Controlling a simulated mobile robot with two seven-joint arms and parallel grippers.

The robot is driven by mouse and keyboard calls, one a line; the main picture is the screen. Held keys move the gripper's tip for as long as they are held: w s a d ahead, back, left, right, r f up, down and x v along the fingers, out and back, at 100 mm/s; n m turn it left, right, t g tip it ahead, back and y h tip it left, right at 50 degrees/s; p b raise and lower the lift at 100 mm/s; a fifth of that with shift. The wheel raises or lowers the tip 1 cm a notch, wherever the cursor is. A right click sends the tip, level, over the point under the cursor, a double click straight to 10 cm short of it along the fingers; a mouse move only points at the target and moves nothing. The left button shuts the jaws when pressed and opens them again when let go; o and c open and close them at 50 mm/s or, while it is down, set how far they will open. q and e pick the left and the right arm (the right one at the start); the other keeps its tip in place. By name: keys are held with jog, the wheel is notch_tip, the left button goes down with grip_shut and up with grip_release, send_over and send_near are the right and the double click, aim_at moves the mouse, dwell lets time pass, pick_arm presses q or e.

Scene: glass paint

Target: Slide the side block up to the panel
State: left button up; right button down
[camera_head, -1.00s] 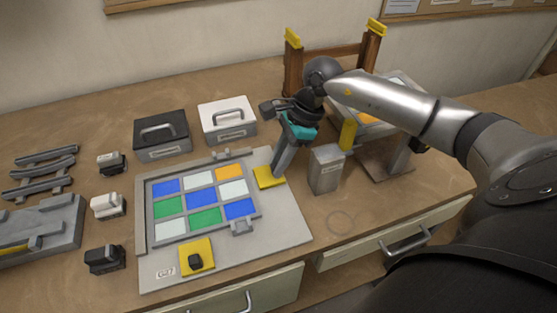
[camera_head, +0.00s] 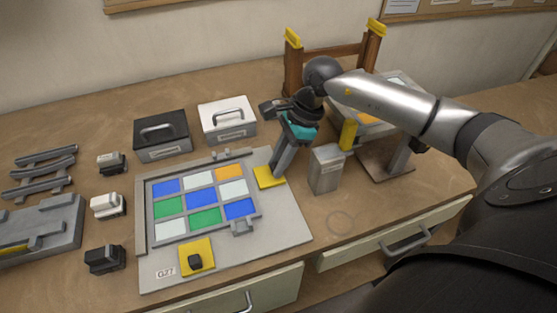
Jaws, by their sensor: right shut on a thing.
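The panel (camera_head: 201,201) is a grid of blue, green, white and orange glass tiles in a grey frame on a light grey board (camera_head: 287,223). The side block (camera_head: 264,182) is a yellow plate just right of the panel's right edge. I cannot tell whether a thin gap is left between them. My right gripper (camera_head: 279,171) points down over the side block and is shut on it; its fingers hide the part they hold. A second yellow block (camera_head: 204,246) with a black knob lies at the panel's front edge. My left gripper is not in view.
A grey upright box (camera_head: 326,173) stands close right of my right gripper. A black case (camera_head: 162,138) and a white case (camera_head: 228,122) stand behind the board. Small clamp-like pieces (camera_head: 105,259) and grey racks (camera_head: 42,171) lie at left. The board's front right is clear.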

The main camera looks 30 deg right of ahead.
jog(key=shift+w+a+b, duration=0.15)
jog(key=shift+w+a, duration=0.05)
jog(key=shift+a, duration=0.5)
jog(key=shift+w+a+b, duration=0.15)
jog(key=shift+a, duration=0.55)
jog(key=c, duration=0.7)
grip_release()
jog(key=shift+d, duration=0.1)
jog(key=v, duration=1.5)
jog(key=shift+r+p, duration=0.15)
jog(key=shift+p, duration=0.25)
jog(key=shift+s, duration=0.1)
